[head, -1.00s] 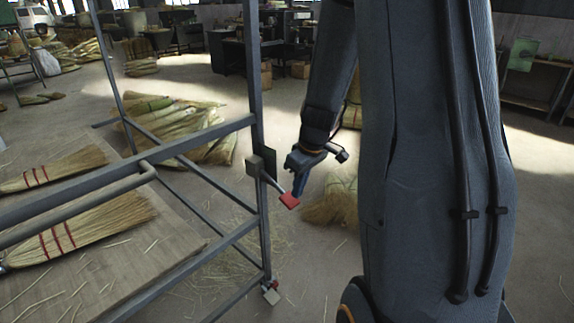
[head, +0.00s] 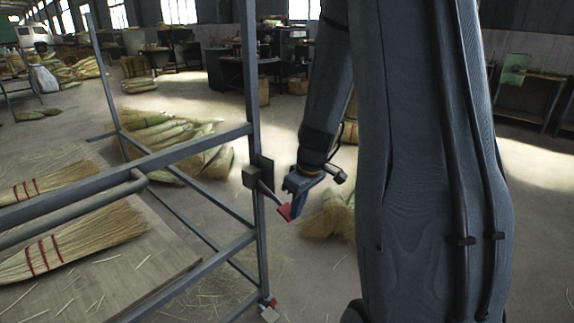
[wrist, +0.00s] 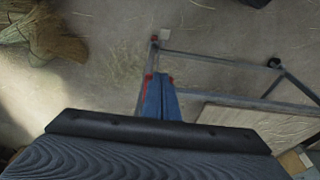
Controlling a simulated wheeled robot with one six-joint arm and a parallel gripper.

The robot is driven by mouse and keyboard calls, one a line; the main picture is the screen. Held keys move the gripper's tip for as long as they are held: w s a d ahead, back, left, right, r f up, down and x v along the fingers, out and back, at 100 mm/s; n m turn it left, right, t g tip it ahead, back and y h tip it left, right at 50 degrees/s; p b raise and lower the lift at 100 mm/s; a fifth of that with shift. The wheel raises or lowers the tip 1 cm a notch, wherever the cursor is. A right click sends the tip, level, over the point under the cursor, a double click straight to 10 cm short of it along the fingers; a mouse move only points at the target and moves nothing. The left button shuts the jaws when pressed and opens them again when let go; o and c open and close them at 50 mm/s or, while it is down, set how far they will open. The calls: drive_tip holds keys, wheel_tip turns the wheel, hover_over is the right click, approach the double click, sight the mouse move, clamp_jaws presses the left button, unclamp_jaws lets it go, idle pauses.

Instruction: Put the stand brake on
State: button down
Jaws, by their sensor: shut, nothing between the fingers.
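The stand (head: 254,110) is a grey metal frame on the left in the head view; part of it shows in the wrist view (wrist: 215,59). Its brake lever slants down and right from a dark box (head: 251,177) on the upright and ends in a red pad (head: 284,212).
Brooms with red bindings (head: 75,238) lie on a board (head: 185,250) within the stand. A red-topped caster (head: 269,308) is at the stand's foot. Straw bundles (head: 190,145) lie on the floor behind.

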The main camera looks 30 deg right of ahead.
drive_tip(key=shift+s+f, duration=0.1)
drive_tip(key=shift+f, duration=0.05)
drive_tip(key=s+d+r+p, duration=0.2)
drive_tip(key=s+d+r, duration=0.1)
drive_tip(key=s+r, duration=0.6)
drive_tip(key=shift+d+r, duration=0.25)
drive_tip(key=shift+s, duration=0.1)
idle(0.3)
drive_tip(key=s+a+m+g+p, duration=0.1)
drive_tip(key=s+a, duration=0.2)
drive_tip(key=a, duration=0.3)
drive_tip(key=s+a+m+p, duration=0.1)
drive_tip(key=s+a, duration=0.2)
drive_tip(key=a, duration=0.3)
drive_tip(key=s+a+r+m+g+h+p, duration=0.1)
drive_tip(key=s+a+m, duration=0.1)
drive_tip(key=a, duration=0.5)
drive_tip(key=shift+s+g, duration=0.3)
drive_tip(key=shift+s, duration=0.4)
drive_tip(key=shift+a+r, duration=0.1)
